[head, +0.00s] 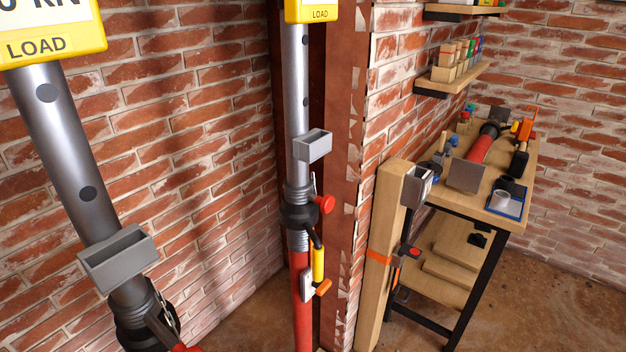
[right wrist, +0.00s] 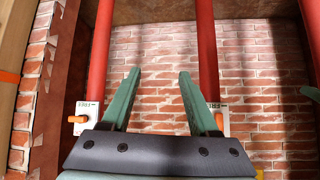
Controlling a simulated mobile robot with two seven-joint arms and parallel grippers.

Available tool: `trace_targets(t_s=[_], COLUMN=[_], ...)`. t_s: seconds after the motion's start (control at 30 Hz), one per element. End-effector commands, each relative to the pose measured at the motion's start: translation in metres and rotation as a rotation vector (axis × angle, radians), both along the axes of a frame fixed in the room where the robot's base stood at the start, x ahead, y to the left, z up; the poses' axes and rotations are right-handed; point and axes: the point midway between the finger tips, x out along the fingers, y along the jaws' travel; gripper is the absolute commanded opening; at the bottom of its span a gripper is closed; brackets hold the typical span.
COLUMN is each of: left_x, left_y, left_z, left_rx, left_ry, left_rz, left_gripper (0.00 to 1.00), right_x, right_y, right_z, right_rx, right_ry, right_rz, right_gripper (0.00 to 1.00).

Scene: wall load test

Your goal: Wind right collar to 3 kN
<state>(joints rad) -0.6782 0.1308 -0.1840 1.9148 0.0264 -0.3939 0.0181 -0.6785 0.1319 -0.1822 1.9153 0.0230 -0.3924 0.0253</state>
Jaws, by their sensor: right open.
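The right prop (head: 302,90) stands upright by the brick wall, with a grey upper tube and a red lower tube. Its black collar (head: 298,212) has a red knob (head: 325,204) and a yellow handle (head: 318,262) hanging below. A yellow load display (head: 310,14) tops it, its number cut off. The nearer left prop (head: 70,150) has a similar display (head: 50,40). My right gripper (right wrist: 160,74) shows only in the right wrist view, green fingers apart and nothing between them. Red tubes (right wrist: 101,50) stand beyond it. No collar is recognisable there. My left gripper is not in view.
White plates marked FREE with orange levers (right wrist: 79,119) sit on the red tubes. A timber post (head: 382,255) with an orange strap stands right of the right prop. A workbench (head: 520,165) with tools stands further right, below shelves (head: 452,78).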

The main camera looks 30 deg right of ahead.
Motion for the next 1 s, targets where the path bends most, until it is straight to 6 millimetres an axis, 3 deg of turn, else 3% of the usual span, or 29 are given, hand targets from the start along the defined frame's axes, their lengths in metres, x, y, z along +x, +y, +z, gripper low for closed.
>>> trace_targets(t_s=[0.07, 0.17, 0.3, 0.4, 0.5, 0.67, 1.0], left_x=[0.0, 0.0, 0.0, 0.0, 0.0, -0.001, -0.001], left_y=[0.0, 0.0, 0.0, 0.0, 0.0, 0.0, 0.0], left_z=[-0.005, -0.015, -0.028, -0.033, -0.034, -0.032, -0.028], left_rx=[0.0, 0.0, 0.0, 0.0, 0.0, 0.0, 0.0], left_ry=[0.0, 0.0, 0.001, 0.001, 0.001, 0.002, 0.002], left_rz=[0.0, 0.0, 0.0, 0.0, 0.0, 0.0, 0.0], left_gripper=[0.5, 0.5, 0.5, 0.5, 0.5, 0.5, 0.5], right_x=[0.019, 0.062, 0.113, 0.129, 0.136, 0.147, 0.202], right_y=[-0.017, -0.055, -0.104, -0.121, -0.128, -0.128, -0.126], right_z=[0.011, 0.049, 0.129, 0.176, 0.201, 0.208, 0.207], right_rx=[-0.011, -0.02, -0.004, 0.015, 0.03, 0.036, 0.034], right_ry=[-0.064, -0.231, -0.515, -0.659, -0.731, -0.746, -0.744], right_rz=[-0.032, -0.106, -0.174, -0.181, -0.177, -0.177, -0.177], right_gripper=[0.61, 0.61, 0.61, 0.61, 0.61, 0.61, 0.61])
